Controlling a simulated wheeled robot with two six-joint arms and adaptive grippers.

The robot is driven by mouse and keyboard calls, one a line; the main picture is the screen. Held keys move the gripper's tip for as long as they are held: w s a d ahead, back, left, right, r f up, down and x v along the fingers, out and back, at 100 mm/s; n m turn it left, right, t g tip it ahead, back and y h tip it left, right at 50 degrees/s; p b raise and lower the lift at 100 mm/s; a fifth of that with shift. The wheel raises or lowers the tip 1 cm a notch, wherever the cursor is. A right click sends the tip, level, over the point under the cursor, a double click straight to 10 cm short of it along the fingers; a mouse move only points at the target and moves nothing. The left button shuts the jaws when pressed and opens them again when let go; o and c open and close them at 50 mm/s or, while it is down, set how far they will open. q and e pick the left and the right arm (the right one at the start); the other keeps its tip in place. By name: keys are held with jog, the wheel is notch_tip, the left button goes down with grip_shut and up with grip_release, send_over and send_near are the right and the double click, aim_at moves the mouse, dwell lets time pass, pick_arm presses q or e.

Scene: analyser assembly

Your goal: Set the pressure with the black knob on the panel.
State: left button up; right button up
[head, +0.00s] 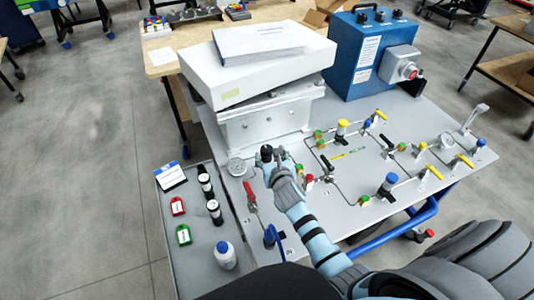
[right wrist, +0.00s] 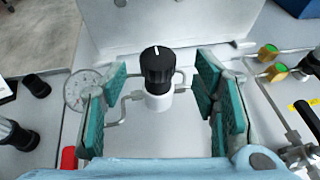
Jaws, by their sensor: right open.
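The black knob (right wrist: 157,68) stands upright on a white collar (right wrist: 158,101) in the right wrist view. A white mark on its top points toward the top of that picture. My right gripper (right wrist: 161,78) is open, with its teal-padded fingers on either side of the knob and visible gaps between pads and knob. In the head view the knob (head: 266,151) shows partly at the tip of my right gripper (head: 272,158). A round dial gauge (right wrist: 82,92) is left of the knob; its reading is too small to tell. My left gripper is not in view.
A white box-like unit (head: 255,122) stands close behind the knob. Pipes with yellow, green and blue fittings run across the panel (head: 420,130) to the right. A red-handled valve (head: 249,194) is nearby. A side tray (head: 199,262) holds bottles and tags.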

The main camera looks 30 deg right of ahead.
aim_at(267, 151)
jog(key=x, duration=0.2)
jog(key=b+x, duration=0.1)
jog(key=x, duration=0.2)
jog(key=shift+a+f, duration=0.15)
jog(key=shift+f, duration=0.15)
jog(key=shift+r, duration=0.25)
jog(key=shift+f, duration=0.1)
jog(key=c, duration=1.2)
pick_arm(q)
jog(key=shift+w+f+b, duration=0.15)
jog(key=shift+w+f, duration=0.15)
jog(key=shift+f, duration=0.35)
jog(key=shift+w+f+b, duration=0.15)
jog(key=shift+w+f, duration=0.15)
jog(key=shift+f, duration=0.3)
pick_arm(e)
jog(key=shift+o, duration=0.2)
jog(key=shift+w, duration=0.1)
